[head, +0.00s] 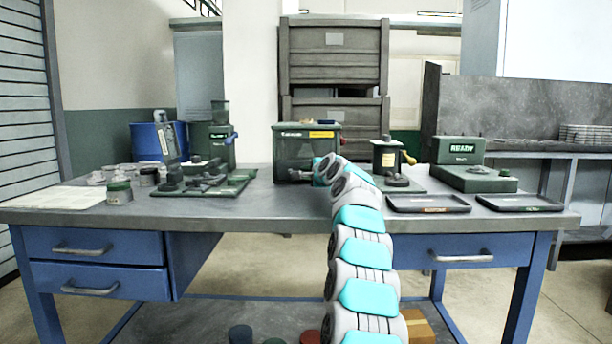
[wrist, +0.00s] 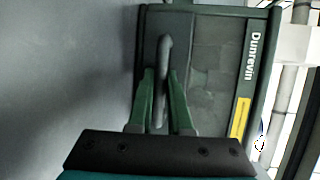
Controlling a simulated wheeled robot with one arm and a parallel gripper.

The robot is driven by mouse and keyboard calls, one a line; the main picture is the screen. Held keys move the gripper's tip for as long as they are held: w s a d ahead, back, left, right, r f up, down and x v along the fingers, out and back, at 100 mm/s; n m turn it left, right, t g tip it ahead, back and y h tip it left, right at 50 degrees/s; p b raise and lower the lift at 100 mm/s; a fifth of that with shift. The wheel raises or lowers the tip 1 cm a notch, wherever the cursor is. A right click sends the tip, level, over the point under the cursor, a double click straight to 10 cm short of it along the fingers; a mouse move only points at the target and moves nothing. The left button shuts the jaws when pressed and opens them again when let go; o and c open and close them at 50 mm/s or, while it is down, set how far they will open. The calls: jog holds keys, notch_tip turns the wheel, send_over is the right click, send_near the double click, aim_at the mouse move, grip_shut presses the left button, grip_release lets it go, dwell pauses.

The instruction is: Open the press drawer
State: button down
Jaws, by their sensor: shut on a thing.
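The press is a dark green box (head: 305,143) at the back middle of the workbench, with a yellow label. In the wrist view its front (wrist: 213,75) is turned sideways and carries the name "Dunrevin". A grey upright bar handle (wrist: 165,50) stands out from the front panel. My gripper (wrist: 161,85) has its two green fingers on either side of this handle and is shut on it. In the head view my arm reaches over the bench to the press front, and the fingers are small there. I see no clear gap around the drawer front.
The grey bench top (head: 270,207) is clear in front of the press. A green fixture plate (head: 205,185) and jars (head: 119,193) stand to the left. A small green machine (head: 388,158), dark trays (head: 428,203) and a "READY" unit (head: 460,152) stand to the right.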

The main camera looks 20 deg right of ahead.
jog(key=shift+s+a+f+b, duration=0.1)
jog(key=shift+s+a+b, duration=0.15)
jog(key=shift+s+b, duration=0.45)
jog(key=shift+s+a+r+b, duration=0.1)
jog(key=shift+s+a+b, duration=0.2)
jog(key=shift+s, duration=0.85)
jog(key=shift+s+a+f+b, duration=0.1)
jog(key=shift+s+a+b, duration=0.25)
jog(key=shift+s, duration=0.55)
jog(key=s, duration=0.2)
jog(key=s+a, duration=0.1)
jog(key=s, duration=0.3)
jog(key=shift+s+a, duration=0.25)
jog(key=shift+a, duration=0.1)
jog(key=shift+s+a, duration=0.2)
jog(key=shift+s, duration=0.45)
jog(key=shift+s+a, duration=0.15)
jog(key=shift+s, duration=0.5)
jog(key=c, duration=1.1)
grip_release()
jog(key=shift+s, duration=0.1)
